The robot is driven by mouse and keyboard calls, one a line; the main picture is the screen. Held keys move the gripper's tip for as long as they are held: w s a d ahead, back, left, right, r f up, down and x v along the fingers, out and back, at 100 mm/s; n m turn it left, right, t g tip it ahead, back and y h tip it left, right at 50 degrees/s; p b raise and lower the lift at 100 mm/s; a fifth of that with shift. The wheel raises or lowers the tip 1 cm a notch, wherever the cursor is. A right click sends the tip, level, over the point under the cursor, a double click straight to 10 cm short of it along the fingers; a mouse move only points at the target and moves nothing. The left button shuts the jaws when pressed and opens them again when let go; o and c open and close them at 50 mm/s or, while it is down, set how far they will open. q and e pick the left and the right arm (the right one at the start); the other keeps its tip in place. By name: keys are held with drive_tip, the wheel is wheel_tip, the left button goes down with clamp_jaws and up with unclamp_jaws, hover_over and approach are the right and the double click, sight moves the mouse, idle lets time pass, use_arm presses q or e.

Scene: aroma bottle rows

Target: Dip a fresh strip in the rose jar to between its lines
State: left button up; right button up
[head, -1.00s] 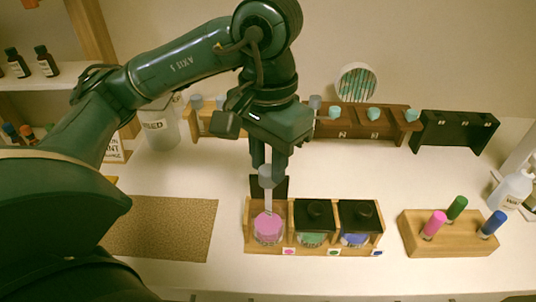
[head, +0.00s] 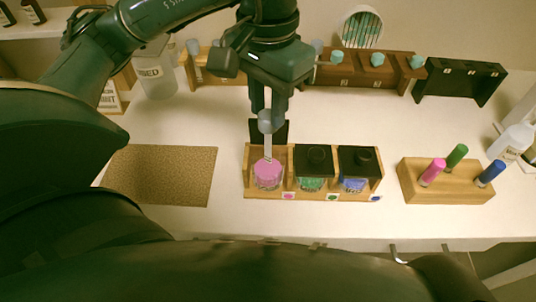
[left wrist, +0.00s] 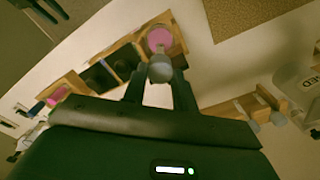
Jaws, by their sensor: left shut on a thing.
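My left gripper (head: 265,110) is shut on the grey grip of a pale strip (head: 268,148), which hangs nearly upright. The rose jar (head: 267,174), with pink contents, stands open in the left bay of a wooden rack (head: 248,186). The strip's lower end is at the jar's mouth, over the pink; I cannot tell how deep it reaches, and its lines are too small to read. In the left wrist view, the grey grip (left wrist: 161,70) sits between the fingers, beside the pink jar (left wrist: 159,38). My right gripper is not in view.
Green (head: 311,183) and blue (head: 354,184) jars with black lids stand right of the rose jar. A wooden block (head: 412,188) holds pink, green and blue pens. A brown mat (head: 160,175) lies left. Strip racks (head: 345,70) stand behind.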

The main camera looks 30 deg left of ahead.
use_arm(q)
drive_tip(key=shift+f+b, duration=1.4)
drive_tip(key=shift+b, duration=0.15)
idle(1.0)
idle(0.4)
idle(0.3)
drive_tip(key=shift+r, duration=0.2)
